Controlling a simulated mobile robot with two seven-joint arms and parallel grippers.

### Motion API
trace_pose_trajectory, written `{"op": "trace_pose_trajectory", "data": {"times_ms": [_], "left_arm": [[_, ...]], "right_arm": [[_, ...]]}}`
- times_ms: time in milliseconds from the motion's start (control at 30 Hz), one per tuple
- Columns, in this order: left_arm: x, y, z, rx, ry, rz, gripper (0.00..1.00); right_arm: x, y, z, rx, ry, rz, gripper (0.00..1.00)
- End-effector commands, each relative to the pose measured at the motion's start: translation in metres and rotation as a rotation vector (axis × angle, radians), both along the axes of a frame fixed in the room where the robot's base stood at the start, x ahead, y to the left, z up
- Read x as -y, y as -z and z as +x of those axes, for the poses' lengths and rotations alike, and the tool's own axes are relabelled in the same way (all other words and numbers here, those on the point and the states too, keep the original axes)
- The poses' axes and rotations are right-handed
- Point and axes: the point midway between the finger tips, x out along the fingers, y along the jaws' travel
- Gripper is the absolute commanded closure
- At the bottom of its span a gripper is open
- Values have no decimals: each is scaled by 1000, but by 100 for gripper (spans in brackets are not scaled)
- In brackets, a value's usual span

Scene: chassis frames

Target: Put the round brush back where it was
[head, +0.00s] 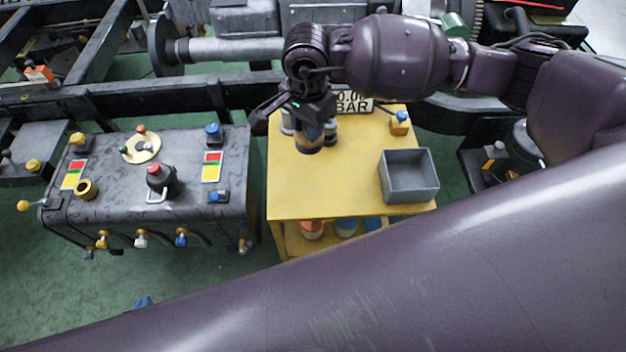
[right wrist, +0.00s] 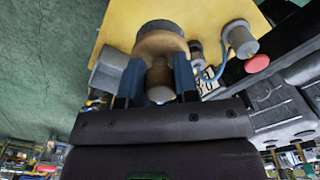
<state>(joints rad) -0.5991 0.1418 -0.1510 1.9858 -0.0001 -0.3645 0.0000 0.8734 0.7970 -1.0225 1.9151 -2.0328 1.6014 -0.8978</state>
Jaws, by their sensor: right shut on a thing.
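My right gripper (head: 308,128) comes in from the right in the head view, over the back left part of the yellow cart top (head: 340,195). It is shut on a round object with a broad brownish disc, which looks like the round brush (head: 308,143). My left gripper is not in view.
A grey open bin (head: 408,178) stands at the cart's right. Small cylinders (head: 331,131) stand close beside the gripper. A dark control box (head: 150,190) stands left of the cart. The cart's front middle is clear.

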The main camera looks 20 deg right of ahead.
Motion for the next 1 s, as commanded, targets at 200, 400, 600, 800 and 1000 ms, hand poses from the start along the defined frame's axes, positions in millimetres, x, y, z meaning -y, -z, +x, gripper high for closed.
{"op": "trace_pose_trajectory", "data": {"times_ms": [200,400,600,800,1000], "left_arm": [[-1,3,-1,-3,1,3,100],[-1,7,-3,-10,-1,3,100],[-1,12,-5,-19,-1,3,100],[-1,12,-5,-17,0,2,100],[0,12,-3,-12,1,2,100]], "right_arm": [[0,49,-1,-5,2,-1,94],[0,93,-1,-5,2,-1,94],[0,129,-1,-3,0,-1,94],[0,143,0,-1,0,0,94],[0,160,-1,-4,0,-1,94]]}}
